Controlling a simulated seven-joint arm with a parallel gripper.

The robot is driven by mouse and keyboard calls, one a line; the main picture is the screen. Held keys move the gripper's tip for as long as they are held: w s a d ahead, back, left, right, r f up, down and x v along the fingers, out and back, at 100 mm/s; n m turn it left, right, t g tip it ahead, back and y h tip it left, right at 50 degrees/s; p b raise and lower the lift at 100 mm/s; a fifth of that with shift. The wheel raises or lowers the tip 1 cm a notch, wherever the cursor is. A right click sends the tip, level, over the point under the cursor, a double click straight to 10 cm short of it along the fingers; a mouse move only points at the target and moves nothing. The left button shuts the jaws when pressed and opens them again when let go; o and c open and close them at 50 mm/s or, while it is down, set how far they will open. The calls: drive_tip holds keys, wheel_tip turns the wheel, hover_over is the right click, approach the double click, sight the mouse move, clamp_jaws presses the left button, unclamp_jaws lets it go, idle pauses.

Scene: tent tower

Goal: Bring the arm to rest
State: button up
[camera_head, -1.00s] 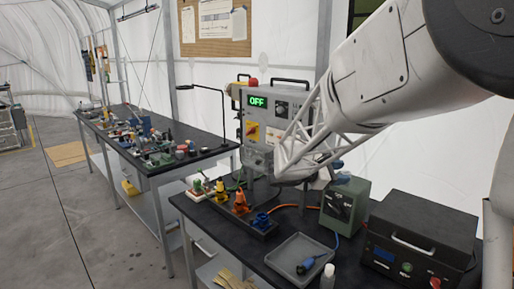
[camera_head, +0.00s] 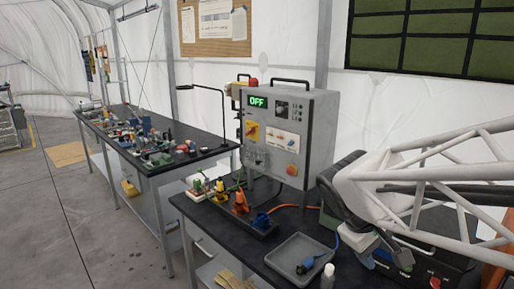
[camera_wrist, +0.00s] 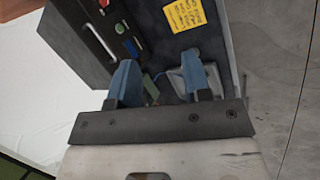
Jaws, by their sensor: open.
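My gripper (camera_wrist: 160,78) shows in the wrist view with its two blue fingers apart and nothing between them. In the head view my white lattice arm reaches in from the right edge. My gripper is low over the right part of the near bench (camera_head: 236,222), partly hidden by the arm. The black box (camera_wrist: 88,32) with coloured buttons lies just beyond the fingers in the wrist view, to the left.
A grey control cabinet (camera_head: 312,128) with a display reading OFF stands at the back of the near bench. A grey tray (camera_head: 284,252) holds a blue plug. Coloured connectors (camera_head: 240,202) stand to its left. A yellow note (camera_wrist: 185,14) shows in the wrist view.

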drive_tip(key=s+a+f+m+t+y, duration=0.1)
drive_tip(key=s+a+m+y, duration=0.4)
drive_tip(key=s, duration=0.5)
drive_tip(key=shift+s+a+f+t, duration=0.15)
drive_tip(key=shift+f+t, duration=0.25)
drive_tip(key=shift+f, duration=0.25)
drive_tip(key=shift+o, duration=0.4)
idle(0.8)
